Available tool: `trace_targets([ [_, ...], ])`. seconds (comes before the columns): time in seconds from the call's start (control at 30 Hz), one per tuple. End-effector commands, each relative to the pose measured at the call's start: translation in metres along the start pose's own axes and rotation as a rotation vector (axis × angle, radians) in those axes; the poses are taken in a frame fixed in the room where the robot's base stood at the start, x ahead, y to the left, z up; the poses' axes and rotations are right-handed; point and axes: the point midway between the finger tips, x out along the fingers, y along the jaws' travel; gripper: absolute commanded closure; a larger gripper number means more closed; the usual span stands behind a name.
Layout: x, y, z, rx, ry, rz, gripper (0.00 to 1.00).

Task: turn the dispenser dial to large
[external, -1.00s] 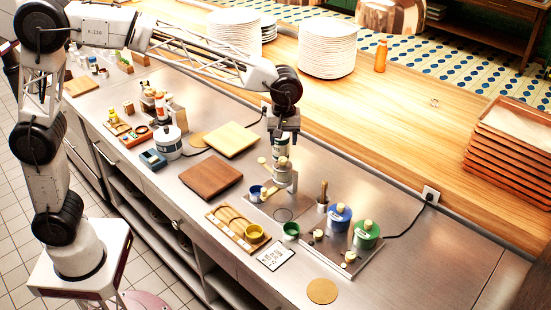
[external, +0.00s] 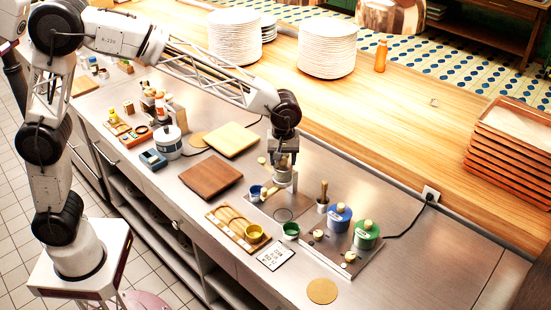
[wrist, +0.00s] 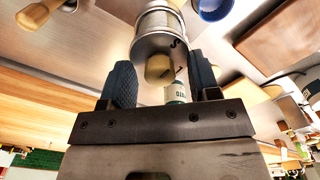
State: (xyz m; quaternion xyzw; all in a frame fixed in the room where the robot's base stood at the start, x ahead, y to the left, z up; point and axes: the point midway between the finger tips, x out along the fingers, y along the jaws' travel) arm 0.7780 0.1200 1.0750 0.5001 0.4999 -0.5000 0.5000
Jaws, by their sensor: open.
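The dispenser (external: 284,180) is a pale metal body on a steel stand in the middle of the counter; my gripper hides its top in the external view. In the wrist view its silver drum (wrist: 160,28) carries a dark S-like mark. A tan dial knob (wrist: 158,68) stands between my fingers, with a small dark mark beside it. My gripper (external: 283,160) points down over the dispenser. It is open, one finger on each side of the knob in the wrist view (wrist: 161,78), with visible gaps. I cannot tell the dial's setting.
A blue cup (external: 256,192) stands close left of the dispenser. A green cup (external: 291,230), a wooden tray with a yellow cup (external: 254,233), and blue (external: 340,217) and green (external: 366,234) canisters stand nearby. A brown board (external: 210,176) lies left. The front-right counter is mostly clear.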

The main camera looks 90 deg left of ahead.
Motion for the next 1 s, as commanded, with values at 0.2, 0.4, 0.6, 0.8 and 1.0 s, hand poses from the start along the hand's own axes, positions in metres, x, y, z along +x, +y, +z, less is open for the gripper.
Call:
trace_targets([
  [0.2,-0.0001,0.0000,0.0000,0.000,0.000,0.000,0.47],
  [0.4,-0.0001,0.0000,0.0000,0.000,0.000,0.000,0.78],
  [0.6,-0.0002,0.0000,0.0000,0.001,0.000,0.000,0.93],
  [0.8,-0.0003,0.0001,0.0000,0.021,0.000,0.000,0.93],
  [1.0,0.0000,0.0000,0.0000,0.091,0.000,-0.001,0.93],
])
